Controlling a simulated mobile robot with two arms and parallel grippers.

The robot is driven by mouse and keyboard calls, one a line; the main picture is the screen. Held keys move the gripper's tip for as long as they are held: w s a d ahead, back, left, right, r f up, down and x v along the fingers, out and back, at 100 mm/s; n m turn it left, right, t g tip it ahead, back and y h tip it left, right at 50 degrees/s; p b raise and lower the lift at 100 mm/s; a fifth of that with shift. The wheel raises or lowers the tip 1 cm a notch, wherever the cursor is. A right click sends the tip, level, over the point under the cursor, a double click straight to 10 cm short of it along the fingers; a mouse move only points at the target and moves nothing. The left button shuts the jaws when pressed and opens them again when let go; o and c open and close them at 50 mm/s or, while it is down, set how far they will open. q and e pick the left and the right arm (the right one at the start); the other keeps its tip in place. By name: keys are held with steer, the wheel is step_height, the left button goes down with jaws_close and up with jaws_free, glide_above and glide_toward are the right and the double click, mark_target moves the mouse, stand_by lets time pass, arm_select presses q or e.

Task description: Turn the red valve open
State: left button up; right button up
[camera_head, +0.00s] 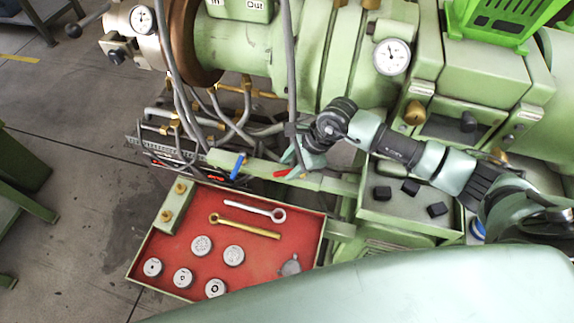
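The red valve handle (282,174) is a small red lever in the middle of the head view, on the pale green pipe below the machine. My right arm comes in from the right. Its gripper (304,160) points down just above and to the right of the red handle. The fingertips are small here and overlap the pipework, so I cannot tell whether they touch the handle or how far apart they are. My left gripper is not in view.
A blue valve handle (238,166) stands up just left of the red one. Grey hoses (292,85) hang close to my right gripper. A red-lined tray (200,222) with wrenches and round metal parts lies below. Pressure gauges (392,56) sit on the machine.

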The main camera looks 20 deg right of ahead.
steer(key=shift+x, duration=1)
jaws_close()
stand_by(0.7)
